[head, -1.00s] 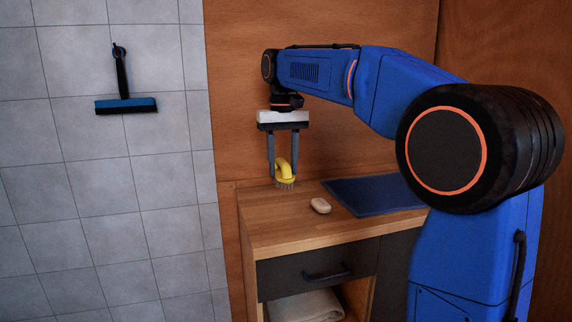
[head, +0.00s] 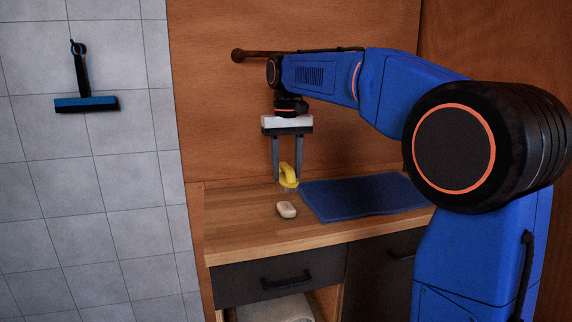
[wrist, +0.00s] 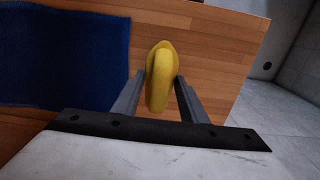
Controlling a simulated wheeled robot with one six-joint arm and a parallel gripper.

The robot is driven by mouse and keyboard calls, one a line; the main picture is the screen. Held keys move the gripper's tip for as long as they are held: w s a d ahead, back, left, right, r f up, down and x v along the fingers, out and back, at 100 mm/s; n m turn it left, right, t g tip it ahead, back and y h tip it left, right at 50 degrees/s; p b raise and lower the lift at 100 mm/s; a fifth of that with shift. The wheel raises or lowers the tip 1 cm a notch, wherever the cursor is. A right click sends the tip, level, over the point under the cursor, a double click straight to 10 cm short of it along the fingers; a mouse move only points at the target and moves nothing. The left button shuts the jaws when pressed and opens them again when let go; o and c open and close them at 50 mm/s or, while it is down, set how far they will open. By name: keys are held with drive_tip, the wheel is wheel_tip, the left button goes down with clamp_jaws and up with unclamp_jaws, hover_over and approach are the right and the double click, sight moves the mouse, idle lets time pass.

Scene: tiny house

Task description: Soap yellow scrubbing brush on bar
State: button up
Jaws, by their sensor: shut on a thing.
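The yellow scrubbing brush (head: 289,174) is held between the two fingers of my gripper (head: 288,176), bristles down, above the wooden counter. In the wrist view the brush (wrist: 161,75) sits upright between the fingertips of my gripper (wrist: 160,88). The pale soap bar (head: 286,209) lies on the counter just in front of the brush in the head view. The brush and the bar look apart. The bar does not show in the wrist view. Whether the bristles touch the counter is hard to tell.
A dark blue mat (head: 360,198) lies on the wooden counter (head: 235,225) to the right of the bar. It also shows in the wrist view (wrist: 70,55). A squeegee (head: 84,85) hangs on the tiled wall at left. The counter's left part is clear.

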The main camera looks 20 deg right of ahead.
sight(286, 182)
drive_tip(key=shift+w+f, duration=0.1)
drive_tip(key=shift+f, duration=2.05)
drive_tip(key=shift+f, duration=0.65)
idle(0.6)
drive_tip(key=shift+r, duration=3.6)
drive_tip(key=shift+f, duration=3.35)
drive_tip(key=shift+f, duration=0.2)
drive_tip(key=shift+c, duration=0.4)
drive_tip(key=shift+r, duration=3.45)
